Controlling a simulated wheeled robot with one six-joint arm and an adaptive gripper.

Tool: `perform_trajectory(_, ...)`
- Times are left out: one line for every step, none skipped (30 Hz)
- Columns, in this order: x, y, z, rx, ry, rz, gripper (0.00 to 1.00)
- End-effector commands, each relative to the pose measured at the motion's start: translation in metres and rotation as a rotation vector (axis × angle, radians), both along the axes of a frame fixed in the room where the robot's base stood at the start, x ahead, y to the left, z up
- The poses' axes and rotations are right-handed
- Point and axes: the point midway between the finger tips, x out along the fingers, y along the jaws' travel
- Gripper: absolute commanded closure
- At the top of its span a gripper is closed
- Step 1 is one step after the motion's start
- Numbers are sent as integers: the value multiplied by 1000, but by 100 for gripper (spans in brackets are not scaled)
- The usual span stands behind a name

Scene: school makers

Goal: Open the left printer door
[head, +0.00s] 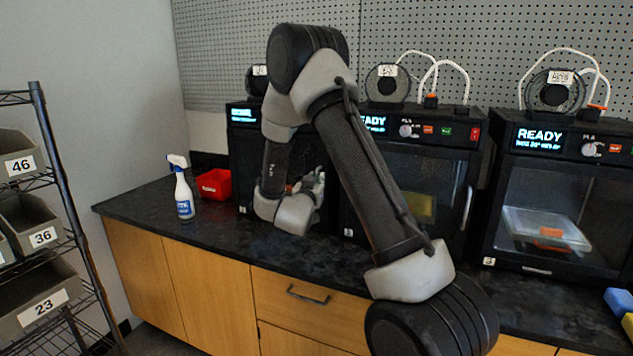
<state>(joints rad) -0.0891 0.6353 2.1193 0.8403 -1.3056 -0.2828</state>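The left printer (245,155) is a black box with a lit display, standing on the dark counter. My arm crosses in front of it and hides most of its front, including most of its door and any handle. The door's state cannot be made out. My wrist is low in front of this printer, near the counter. My gripper is mostly hidden by the wrist and arm; a small pale shape beside the wrist may be part of it or something in the printer. Whether it is open or touches the door cannot be told.
The middle printer (450,165) and right printer (510,180) stand to the right on the counter (140,208). A red bin (215,187) and spray bottle (184,192) stand left of the left printer. A wire rack with numbered bins (38,235) is at far left.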

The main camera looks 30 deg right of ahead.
Motion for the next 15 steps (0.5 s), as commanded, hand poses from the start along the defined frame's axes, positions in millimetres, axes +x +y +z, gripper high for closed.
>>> perform_trajectory(4,-4,0,0,-1,-2,82)
perform_trajectory(7,-6,0,0,-1,-2,82)
perform_trajectory(9,-8,0,-1,-1,-1,82)
perform_trajectory(10,-9,0,-1,-1,0,82)
perform_trajectory(11,-10,0,0,0,0,82)
perform_trajectory(12,-11,0,0,0,0,82)
perform_trajectory(13,-11,0,0,0,1,82)
perform_trajectory(13,-11,0,0,0,1,82)
perform_trajectory(13,-11,0,0,0,1,82)
perform_trajectory(13,-11,0,0,0,1,82)
perform_trajectory(13,-11,0,0,0,1,82)
perform_trajectory(13,-11,0,0,0,1,82)
perform_trajectory(13,-11,0,0,0,1,82)
perform_trajectory(13,-11,0,0,0,1,87)
perform_trajectory(13,-11,0,0,0,1,95)
